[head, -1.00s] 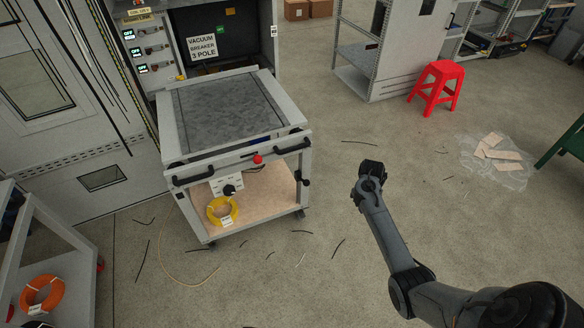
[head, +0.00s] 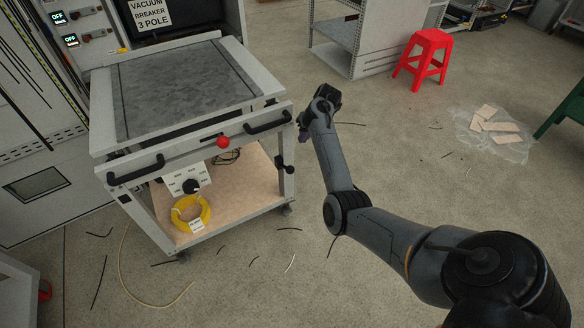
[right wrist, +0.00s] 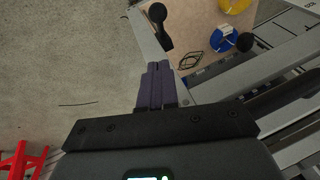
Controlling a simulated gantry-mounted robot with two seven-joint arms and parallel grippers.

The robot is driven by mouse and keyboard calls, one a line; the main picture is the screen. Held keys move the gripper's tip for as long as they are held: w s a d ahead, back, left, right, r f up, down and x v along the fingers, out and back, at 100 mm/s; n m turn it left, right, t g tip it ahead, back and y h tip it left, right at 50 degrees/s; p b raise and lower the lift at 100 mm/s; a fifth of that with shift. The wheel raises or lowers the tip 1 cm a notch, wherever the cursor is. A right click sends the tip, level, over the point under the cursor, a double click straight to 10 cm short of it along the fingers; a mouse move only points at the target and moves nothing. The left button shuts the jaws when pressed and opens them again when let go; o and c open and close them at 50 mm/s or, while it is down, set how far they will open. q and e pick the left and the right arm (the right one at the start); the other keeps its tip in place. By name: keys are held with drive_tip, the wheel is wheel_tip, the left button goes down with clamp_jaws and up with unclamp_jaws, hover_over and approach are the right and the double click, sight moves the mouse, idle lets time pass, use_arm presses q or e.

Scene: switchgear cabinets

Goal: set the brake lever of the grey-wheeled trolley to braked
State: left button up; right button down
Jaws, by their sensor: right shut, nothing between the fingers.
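The trolley (head: 195,142) has a grey metal top and a light wooden lower shelf. A small castor (head: 287,209) shows at its right front leg and looks greyish. A black lever with a rounded end (head: 284,165) sits on the right front post; it also shows in the right wrist view (right wrist: 160,28), just beyond the fingertips. My right gripper (head: 303,138) is beside the trolley's right front corner, above the lever. Its purple fingers (right wrist: 154,88) are shut and empty, apart from the lever. My left gripper is not in view.
A red ball knob (head: 223,142) and black handles (head: 136,172) are on the trolley's front. A yellow coil (head: 190,215) lies on its shelf. Cable scraps litter the floor. A red stool (head: 422,58) stands back right. Floor right of the trolley is mostly clear.

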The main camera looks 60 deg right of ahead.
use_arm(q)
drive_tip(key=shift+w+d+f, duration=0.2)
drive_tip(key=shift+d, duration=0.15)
use_arm(e)
drive_tip(key=shift+w+d+r, duration=0.1)
drive_tip(key=shift+w, duration=0.25)
drive_tip(key=b+x, duration=0.2)
drive_tip(key=x, duration=0.2)
drive_tip(key=s+b+x, duration=0.1)
drive_tip(key=b+x, duration=0.2)
drive_tip(key=x, duration=0.1)
drive_tip(key=a+b+x, duration=0.1)
drive_tip(key=b+x, duration=0.2)
drive_tip(key=x, duration=0.1)
drive_tip(key=shift+s+a+f, duration=0.15)
drive_tip(key=shift+f, duration=0.25)
drive_tip(key=shift+s+a+f+b, duration=0.2)
drive_tip(key=shift+a+f+b, duration=0.1)
drive_tip(key=shift+b, duration=0.1)
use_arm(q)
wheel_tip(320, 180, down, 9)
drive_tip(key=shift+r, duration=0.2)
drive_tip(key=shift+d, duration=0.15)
use_arm(e)
drive_tip(key=shift+d, duration=0.1)
